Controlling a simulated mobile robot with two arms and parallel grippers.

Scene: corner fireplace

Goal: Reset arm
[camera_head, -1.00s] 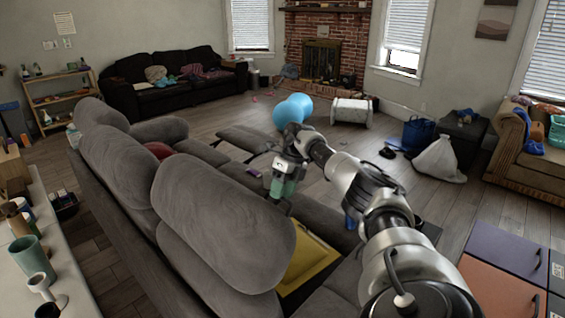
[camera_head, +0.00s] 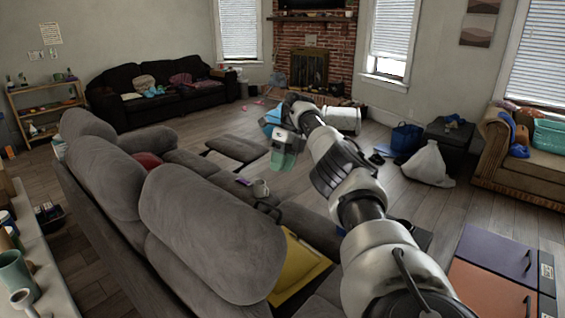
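My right arm (camera_head: 345,170) comes in from the lower right and reaches out over the grey sofa. My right gripper (camera_head: 283,160), with green finger parts, hangs in the air above the sofa seat. Nothing is seen held in it, but its fingertips are too small to tell whether they are apart. My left gripper is not in view.
The grey sofa (camera_head: 207,230) fills the left and middle, with a yellow tray (camera_head: 302,264) on its seat. Purple and orange cabinets (camera_head: 497,252) stand at lower right. A white bag (camera_head: 428,163) is on the floor. Open floor (camera_head: 440,205) lies right of my arm.

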